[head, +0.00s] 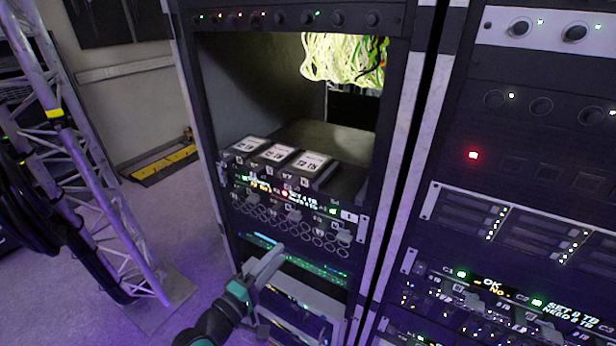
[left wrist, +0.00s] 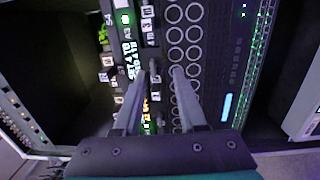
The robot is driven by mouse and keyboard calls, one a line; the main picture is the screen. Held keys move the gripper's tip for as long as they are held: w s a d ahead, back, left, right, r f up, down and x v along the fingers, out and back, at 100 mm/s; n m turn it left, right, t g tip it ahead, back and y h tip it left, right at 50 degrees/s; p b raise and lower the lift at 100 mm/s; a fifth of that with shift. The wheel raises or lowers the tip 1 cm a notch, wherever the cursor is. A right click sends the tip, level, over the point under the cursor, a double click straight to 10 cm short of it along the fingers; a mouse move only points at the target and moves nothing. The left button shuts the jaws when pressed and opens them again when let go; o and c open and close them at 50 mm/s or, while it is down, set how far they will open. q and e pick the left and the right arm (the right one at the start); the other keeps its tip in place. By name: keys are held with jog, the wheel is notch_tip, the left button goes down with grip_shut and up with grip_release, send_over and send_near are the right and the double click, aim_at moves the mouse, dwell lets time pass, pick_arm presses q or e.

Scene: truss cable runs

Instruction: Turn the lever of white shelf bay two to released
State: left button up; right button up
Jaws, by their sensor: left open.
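A shelf unit (head: 330,233) in the middle rack carries three dark modules with white labels, the middle one (head: 275,152) among them. Its front has lit text, a red light and small grey levers; the middle lever (head: 293,215) seems to belong to bay two, but its setting is too small to read. My left gripper (head: 270,262) is in front of the rack, below this front, open and empty. In the left wrist view, its two fingers (left wrist: 160,73) are apart in front of the lit text (left wrist: 132,60) and a row of round holes. My right gripper is not in view.
A second unit (head: 500,300) with similar levers and lit text is in the right rack. A bundle of pale cables (head: 343,60) hangs above the modules. A truss (head: 85,160) stands on the left, with open floor between it and the rack.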

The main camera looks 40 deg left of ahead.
aim_at(292, 220)
pick_arm(q)
jog(key=shift+n+g+y, duration=0.3)
jog(key=shift+y, duration=0.2)
jog(key=w+a, duration=0.1)
jog(key=w, duration=0.2)
jog(key=w+a+r, duration=0.1)
jog(key=w, duration=0.2)
jog(key=w+a+r, duration=0.1)
jog(key=w, duration=0.3)
jog(key=shift+a+b, duration=0.3)
jog(key=shift+a, duration=0.05)
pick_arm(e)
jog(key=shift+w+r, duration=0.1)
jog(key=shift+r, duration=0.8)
pick_arm(q)
grip_shut()
